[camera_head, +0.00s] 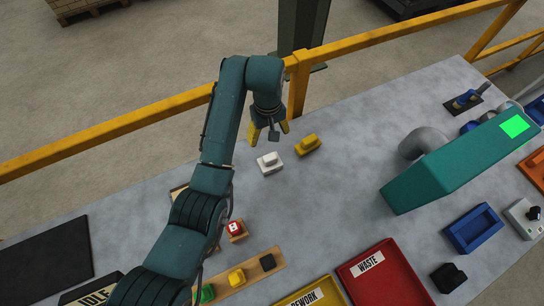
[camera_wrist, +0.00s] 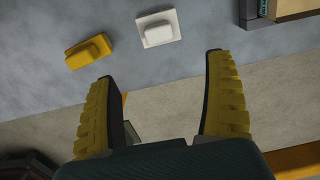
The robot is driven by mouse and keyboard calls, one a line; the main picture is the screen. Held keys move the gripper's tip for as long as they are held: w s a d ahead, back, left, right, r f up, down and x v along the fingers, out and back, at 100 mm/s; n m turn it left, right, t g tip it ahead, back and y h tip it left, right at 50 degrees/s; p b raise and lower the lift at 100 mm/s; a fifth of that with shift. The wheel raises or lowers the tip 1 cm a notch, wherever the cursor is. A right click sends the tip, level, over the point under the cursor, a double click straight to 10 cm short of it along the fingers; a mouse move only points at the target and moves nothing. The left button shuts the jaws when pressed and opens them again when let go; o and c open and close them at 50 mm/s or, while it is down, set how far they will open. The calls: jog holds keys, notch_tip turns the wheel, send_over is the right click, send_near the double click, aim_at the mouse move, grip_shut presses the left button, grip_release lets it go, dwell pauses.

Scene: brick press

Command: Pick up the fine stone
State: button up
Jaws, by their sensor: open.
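No label marks the fine stone, and I cannot tell which piece it is. A white block with a raised top (camera_head: 270,163) lies on the grey bench (camera_head: 330,200), with a yellow block of similar shape (camera_head: 308,144) just to its right. In the wrist view the white block (camera_wrist: 158,29) and the yellow block (camera_wrist: 88,51) lie beyond my fingertips, apart from them. My gripper (camera_head: 269,131) is above the bench's far edge, close to both blocks. It also shows in the wrist view (camera_wrist: 160,68), open with nothing between its fingers.
A yellow rail (camera_head: 120,130) runs behind the bench. A teal machine (camera_head: 440,175) stands to the right, near a blue tray (camera_head: 473,230) and a red WASTE tray (camera_head: 400,285). A wooden strip (camera_head: 222,291) with coloured pieces and a red piece (camera_head: 235,227) are nearer me.

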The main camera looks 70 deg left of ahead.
jog(key=b, duration=0.2)
send_near(270, 157)
notch_tip(270, 157, down, 6)
jog(key=shift+r, duration=0.25)
notch_tip(270, 157, down, 5)
jog(key=shift+f, duration=0.2)
jog(key=c, duration=1.4)
